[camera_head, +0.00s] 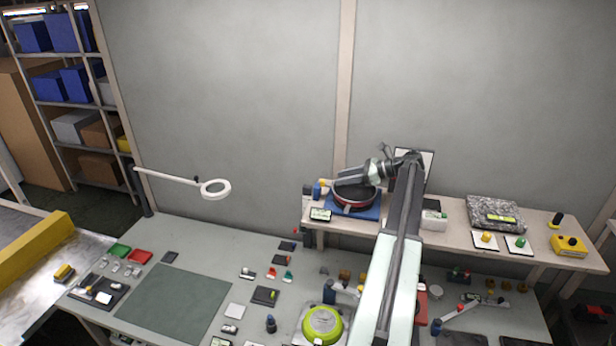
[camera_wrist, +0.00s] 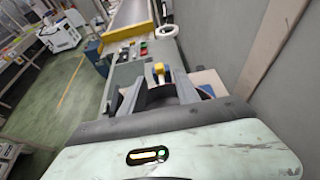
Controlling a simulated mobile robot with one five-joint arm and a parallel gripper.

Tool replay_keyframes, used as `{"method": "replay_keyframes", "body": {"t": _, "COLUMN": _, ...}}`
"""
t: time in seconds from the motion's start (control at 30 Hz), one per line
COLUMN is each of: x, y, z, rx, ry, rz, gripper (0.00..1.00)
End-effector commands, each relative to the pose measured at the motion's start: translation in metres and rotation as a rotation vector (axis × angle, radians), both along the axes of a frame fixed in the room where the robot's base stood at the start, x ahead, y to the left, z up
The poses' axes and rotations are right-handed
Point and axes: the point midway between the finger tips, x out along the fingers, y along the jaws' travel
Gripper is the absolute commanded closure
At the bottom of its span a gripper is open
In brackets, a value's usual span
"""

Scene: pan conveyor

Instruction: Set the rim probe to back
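On the raised back bench in the head view, a dark red-sided pan (camera_head: 355,201) rests on a blue base (camera_head: 370,213). A small blue-and-yellow part (camera_head: 317,188) stands at its left; it looks like the rim probe, but its setting cannot be read. My gripper (camera_head: 337,185) is over the pan's left side, pointing left toward that part. In the wrist view, the two dark fingers of my gripper (camera_wrist: 158,92) are spread apart with nothing gripped. The yellow-topped part (camera_wrist: 158,69) shows beyond them, apart from the fingertips. The pan is mostly hidden there.
A green pan (camera_head: 322,324) is on the lower bench. A white ring lamp (camera_head: 215,189) stands at left. A granite-like block (camera_head: 497,214) and button boxes are right. The wall is close behind.

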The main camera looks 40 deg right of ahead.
Motion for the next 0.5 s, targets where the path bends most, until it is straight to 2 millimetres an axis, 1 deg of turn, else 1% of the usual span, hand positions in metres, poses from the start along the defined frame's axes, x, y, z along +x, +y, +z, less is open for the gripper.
{"method": "replay_keyframes", "body": {"t": 0.17, "x": 0.008, "y": 0.006, "z": -0.001, "rx": 0.000, "ry": 0.000, "rz": 0.011, "gripper": 0.62}}
{"method": "replay_keyframes", "body": {"t": 0.27, "x": 0.016, "y": 0.011, "z": -0.006, "rx": 0.000, "ry": 0.000, "rz": 0.014, "gripper": 0.62}}
{"method": "replay_keyframes", "body": {"t": 0.37, "x": 0.028, "y": 0.020, "z": -0.013, "rx": 0.000, "ry": 0.000, "rz": 0.017, "gripper": 0.62}}
{"method": "replay_keyframes", "body": {"t": 0.5, "x": 0.050, "y": 0.034, "z": -0.024, "rx": 0.000, "ry": 0.000, "rz": 0.020, "gripper": 0.62}}
